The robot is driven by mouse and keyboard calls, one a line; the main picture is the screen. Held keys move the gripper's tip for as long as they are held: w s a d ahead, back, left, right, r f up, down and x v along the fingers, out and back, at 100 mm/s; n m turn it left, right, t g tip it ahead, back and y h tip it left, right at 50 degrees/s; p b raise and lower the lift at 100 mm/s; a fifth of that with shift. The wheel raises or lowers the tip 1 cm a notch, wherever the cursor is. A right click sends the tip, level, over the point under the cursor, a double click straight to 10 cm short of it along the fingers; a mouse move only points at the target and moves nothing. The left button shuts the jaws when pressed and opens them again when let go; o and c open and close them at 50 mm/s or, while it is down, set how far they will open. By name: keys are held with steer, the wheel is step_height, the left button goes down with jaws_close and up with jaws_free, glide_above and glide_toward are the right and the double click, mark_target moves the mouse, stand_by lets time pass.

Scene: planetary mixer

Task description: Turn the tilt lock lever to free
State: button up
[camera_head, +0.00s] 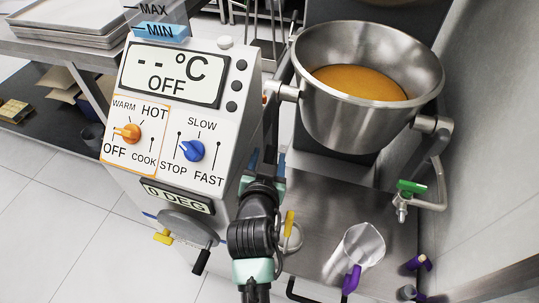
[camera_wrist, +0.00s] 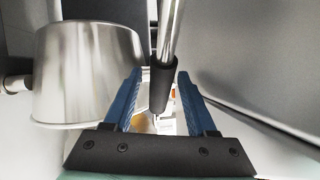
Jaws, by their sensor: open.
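In the wrist view, a metal rod with a black grip (camera_wrist: 162,84) comes down between the fingers of my gripper (camera_wrist: 160,76). It looks like a lever, but I cannot tell for sure that it is the tilt lock lever. The blue fingers are open, one on each side of the grip, with gaps showing. In the head view, my arm (camera_head: 255,235) reaches up between the console (camera_head: 225,125) and the steel bowl (camera_head: 345,115); the fingertips and the rod's grip cannot be made out there. The tilt display (camera_head: 178,195) reads 0 DEG.
The bowl holds orange contents (camera_head: 360,83); its wall also shows left in the wrist view (camera_wrist: 88,75). A handwheel (camera_head: 188,226) with a black handle sits low on the console.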

steer(key=shift+x, duration=1.05)
jaws_close()
stand_by(0.7)
